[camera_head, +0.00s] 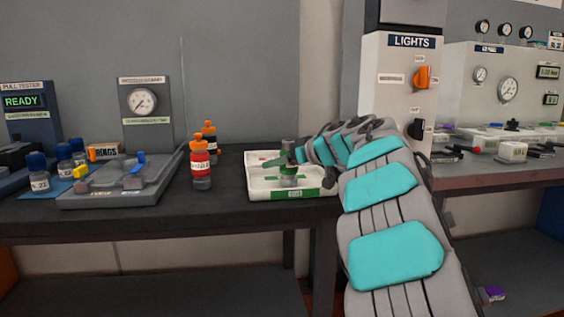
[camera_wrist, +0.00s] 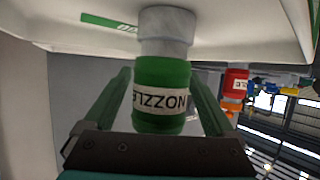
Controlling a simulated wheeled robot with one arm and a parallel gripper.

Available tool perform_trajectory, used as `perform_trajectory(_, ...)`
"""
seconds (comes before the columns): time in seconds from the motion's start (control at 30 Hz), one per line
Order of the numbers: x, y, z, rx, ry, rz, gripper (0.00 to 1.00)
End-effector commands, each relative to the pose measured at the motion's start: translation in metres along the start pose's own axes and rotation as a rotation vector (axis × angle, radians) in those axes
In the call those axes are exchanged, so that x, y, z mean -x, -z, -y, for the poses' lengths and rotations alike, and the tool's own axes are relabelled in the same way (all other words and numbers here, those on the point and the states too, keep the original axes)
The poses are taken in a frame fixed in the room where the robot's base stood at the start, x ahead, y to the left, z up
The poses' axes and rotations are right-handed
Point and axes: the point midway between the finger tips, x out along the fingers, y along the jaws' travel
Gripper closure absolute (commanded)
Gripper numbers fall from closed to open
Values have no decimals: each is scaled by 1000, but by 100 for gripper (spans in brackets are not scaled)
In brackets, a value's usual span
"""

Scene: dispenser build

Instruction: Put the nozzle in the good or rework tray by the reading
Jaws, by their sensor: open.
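The nozzle (camera_head: 288,182) has a green band and a grey end. It stands upright in the white tray (camera_head: 257,190), whose green front label appears to read GOOD. In the wrist view the nozzle (camera_wrist: 160,75) shows its green band with a NOZZLE label, and its grey end is against the tray floor (camera_wrist: 70,40). My gripper (camera_head: 292,156) is at the nozzle from the right. Its green fingers in the wrist view (camera_wrist: 160,88) are open, one on each side of the nozzle. No rework tray can be made out.
A grey fixture (camera_head: 110,190), a dial gauge (camera_head: 143,101) and a pull tester reading READY (camera_head: 22,101) are farther left. A LIGHTS cabinet (camera_head: 400,85) stands right, before another bench.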

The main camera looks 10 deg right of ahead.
Motion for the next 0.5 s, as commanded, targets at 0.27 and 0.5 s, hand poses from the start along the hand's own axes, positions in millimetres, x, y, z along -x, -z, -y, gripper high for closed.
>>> perform_trajectory(0.27,1,2,0,2,0,0,10)
perform_trajectory(0.5,44,3,-1,-2,-5,0,10)
